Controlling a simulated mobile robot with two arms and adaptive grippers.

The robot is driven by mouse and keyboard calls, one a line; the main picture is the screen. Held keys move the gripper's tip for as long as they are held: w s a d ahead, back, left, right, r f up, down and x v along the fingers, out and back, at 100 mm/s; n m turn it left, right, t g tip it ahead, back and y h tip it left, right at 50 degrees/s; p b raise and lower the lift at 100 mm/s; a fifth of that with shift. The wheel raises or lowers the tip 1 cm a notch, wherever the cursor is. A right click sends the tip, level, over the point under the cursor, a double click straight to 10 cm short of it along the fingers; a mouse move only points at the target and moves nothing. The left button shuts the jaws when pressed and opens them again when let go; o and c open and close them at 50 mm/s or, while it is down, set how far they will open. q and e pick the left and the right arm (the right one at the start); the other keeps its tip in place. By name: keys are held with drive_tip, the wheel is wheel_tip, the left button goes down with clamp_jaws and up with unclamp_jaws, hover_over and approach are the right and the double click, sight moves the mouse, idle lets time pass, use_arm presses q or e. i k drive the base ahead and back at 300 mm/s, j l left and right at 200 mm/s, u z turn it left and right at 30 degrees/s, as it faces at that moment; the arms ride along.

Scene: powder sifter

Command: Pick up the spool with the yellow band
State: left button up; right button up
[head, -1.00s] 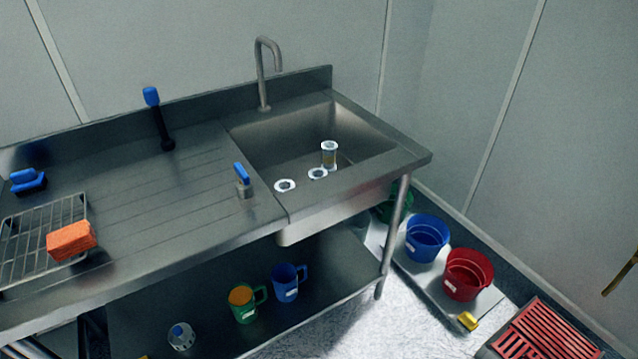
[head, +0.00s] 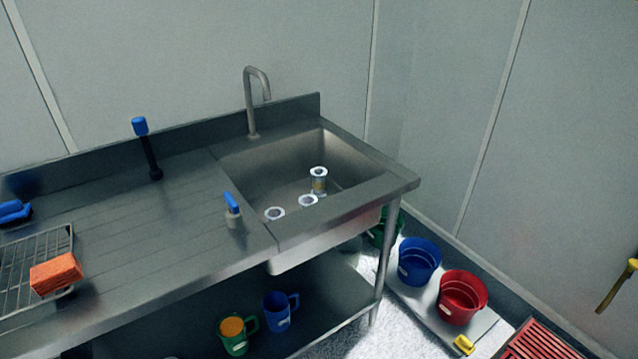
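Three small spools with white flanges stand in the sink basin (head: 345,158). The one farthest back, a spool (head: 319,184), shows its side, with a dull yellowish band around the middle. A second spool (head: 308,200) is just in front and to its left. A third spool (head: 274,213) is farther left, by the front rim. Mostly the top flanges of these two show; the front of the sink hides their sides, so I cannot tell their band colours. Neither of my grippers is in view.
A tap (head: 252,105) rises behind the basin. A blue-handled tool (head: 232,210) stands on the drainboard left of it. An orange sponge (head: 55,273) lies on a wire rack (head: 28,262). Blue (head: 419,260) and red (head: 462,296) buckets stand right of the bench.

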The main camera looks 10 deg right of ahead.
sight(318, 173)
drive_tip(key=u, duration=0.3)
drive_tip(key=i+l+u, duration=0.15)
drive_tip(key=l+u, duration=0.2)
drive_tip(key=i+l+u, duration=0.15)
drive_tip(key=l+u, duration=0.15)
drive_tip(key=l, duration=0.15)
drive_tip(key=l+u, duration=0.35)
drive_tip(key=i+l, duration=0.05)
drive_tip(key=l, duration=0.05)
